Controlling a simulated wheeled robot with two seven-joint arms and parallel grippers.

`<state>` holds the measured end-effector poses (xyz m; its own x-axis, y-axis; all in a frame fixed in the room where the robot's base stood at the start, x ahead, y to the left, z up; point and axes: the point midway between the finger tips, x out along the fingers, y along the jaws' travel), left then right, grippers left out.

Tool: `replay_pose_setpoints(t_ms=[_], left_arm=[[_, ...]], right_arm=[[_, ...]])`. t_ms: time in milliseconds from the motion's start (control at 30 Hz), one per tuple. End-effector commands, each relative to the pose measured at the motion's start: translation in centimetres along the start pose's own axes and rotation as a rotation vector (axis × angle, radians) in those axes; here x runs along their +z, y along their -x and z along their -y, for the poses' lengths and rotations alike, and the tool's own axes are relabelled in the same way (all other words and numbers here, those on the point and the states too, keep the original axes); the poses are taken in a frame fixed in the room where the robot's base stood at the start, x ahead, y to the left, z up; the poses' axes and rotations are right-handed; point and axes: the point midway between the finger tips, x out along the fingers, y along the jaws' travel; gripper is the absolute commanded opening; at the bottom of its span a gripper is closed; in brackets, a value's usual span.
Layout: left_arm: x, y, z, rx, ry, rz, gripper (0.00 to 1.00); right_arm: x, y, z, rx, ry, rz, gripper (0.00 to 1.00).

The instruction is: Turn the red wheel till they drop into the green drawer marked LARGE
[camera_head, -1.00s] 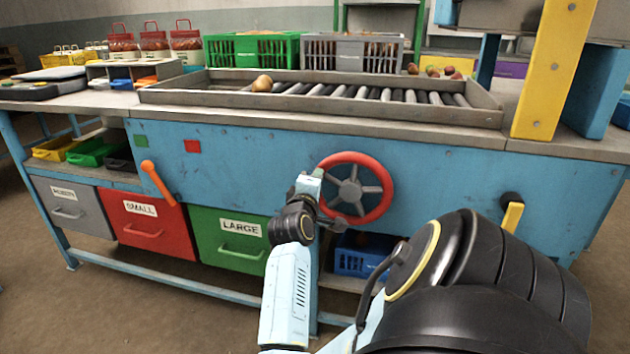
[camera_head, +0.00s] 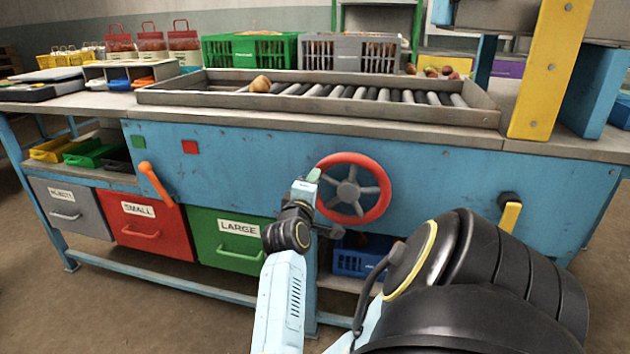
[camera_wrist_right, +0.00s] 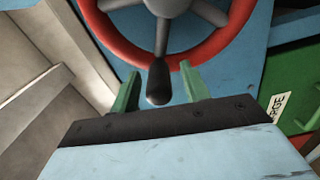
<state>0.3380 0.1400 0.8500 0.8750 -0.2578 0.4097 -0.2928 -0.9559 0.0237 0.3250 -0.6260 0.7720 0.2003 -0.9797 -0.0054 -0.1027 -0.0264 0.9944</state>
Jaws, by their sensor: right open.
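The red wheel (camera_head: 387,187) is upright on the blue front panel of the bench, with grey spokes. My right gripper (camera_head: 315,174) is at the wheel's left rim. In the right wrist view its green fingers (camera_wrist_right: 160,88) are apart, one on each side of the wheel's dark handle (camera_wrist_right: 158,82); I cannot tell whether they touch it. The green drawer (camera_head: 208,243) marked LARGE is below and left of the wheel and looks shut. A round, potato-like item (camera_head: 261,84) lies at the left of the roller tray (camera_head: 200,97). My left gripper is not in view.
An orange lever (camera_head: 155,182) sits above the red SMALL drawer (camera_head: 172,240), with a grey drawer (camera_head: 62,213) farther left. A blue crate (camera_head: 352,264) is under the wheel. A yellow-handled lever (camera_head: 511,216) is to the right. Green and grey crates stand behind the tray.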

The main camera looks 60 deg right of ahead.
Motion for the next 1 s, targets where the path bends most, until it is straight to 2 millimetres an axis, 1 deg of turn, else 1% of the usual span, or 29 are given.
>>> replay_pose_setpoints(t_ms=[33, 67, 200, 233, 400, 600, 700, 1000], left_arm=[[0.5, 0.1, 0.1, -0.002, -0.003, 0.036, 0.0], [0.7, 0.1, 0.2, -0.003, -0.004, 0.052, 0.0], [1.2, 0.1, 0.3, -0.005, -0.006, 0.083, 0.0], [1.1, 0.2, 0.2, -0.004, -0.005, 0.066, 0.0], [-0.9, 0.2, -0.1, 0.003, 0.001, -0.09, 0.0], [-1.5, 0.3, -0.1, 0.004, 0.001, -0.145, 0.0], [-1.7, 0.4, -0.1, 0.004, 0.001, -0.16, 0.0], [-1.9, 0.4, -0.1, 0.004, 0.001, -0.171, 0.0]], right_arm=[[0.0, 1.0, 0.0, -0.004, -0.002, -0.001, 0.46], [0.0, 1.6, 0.0, -0.005, -0.001, -0.001, 0.46], [0.0, 4.4, 0.0, -0.005, -0.002, -0.001, 0.46], [0.1, 4.8, 0.1, -0.001, 0.003, -0.001, 0.46], [0.2, 7.5, 0.2, 0.001, 0.004, -0.001, 0.46], [0.1, 9.3, 0.0, 0.001, 0.004, 0.001, 0.46], [0.1, 9.8, 0.0, 0.0, 0.002, 0.002, 0.46], [0.1, 10.1, -0.1, 0.0, 0.0, 0.002, 0.46]])
